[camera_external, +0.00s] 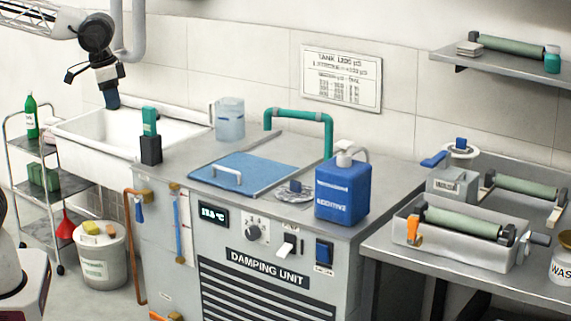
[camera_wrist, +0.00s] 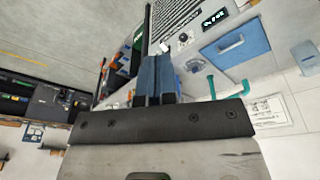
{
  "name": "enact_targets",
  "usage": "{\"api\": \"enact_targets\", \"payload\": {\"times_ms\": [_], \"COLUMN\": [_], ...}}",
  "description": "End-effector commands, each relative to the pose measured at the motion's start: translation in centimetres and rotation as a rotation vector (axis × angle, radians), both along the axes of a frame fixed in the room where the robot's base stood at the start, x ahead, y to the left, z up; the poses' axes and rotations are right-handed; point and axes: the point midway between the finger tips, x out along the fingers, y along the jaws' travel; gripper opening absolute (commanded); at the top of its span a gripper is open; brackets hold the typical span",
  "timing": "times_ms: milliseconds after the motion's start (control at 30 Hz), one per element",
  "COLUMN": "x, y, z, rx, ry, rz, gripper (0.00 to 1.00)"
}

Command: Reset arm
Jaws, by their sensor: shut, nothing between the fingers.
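My gripper (camera_external: 112,100) is at the upper left of the external view, high over the white sink (camera_external: 75,128), pointing down. Its blue fingers are together and hold nothing. In the wrist view the closed fingers (camera_wrist: 154,75) show in the middle, above the dark gripper body. The arm reaches in from the upper left, clear of the damping unit (camera_external: 265,268).
The damping unit carries a blue lid (camera_external: 245,172), a blue additive jug (camera_external: 343,190), a green pipe (camera_external: 300,116) and a clear pitcher (camera_external: 229,120). A cart with a green bottle (camera_external: 31,116) stands left. A bench with rollers (camera_external: 462,222) is right.

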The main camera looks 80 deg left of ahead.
Motion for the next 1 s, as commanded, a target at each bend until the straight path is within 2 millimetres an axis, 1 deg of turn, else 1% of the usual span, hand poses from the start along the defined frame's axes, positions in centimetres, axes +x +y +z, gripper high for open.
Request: {"api": "enact_targets", "payload": {"times_ms": [33,300,500,600,700,1000], "x": [-1.4,-7.8,-11.5,-12.7,-13.3,-13.6], "y": [0.0,0.0,0.0,0.0,0.0,0.0], "z": [-0.5,-4.0,-6.5,-7.3,-7.8,-8.0], "rx": [0.002,0.016,0.025,0.027,0.029,0.03], "ry": [-0.004,-0.025,-0.038,-0.042,-0.045,-0.046], "rz": [-0.012,-0.082,-0.124,-0.14,-0.148,-0.151], "gripper": [0.0,0.0,0.0,0.0,0.0,0.0]}}
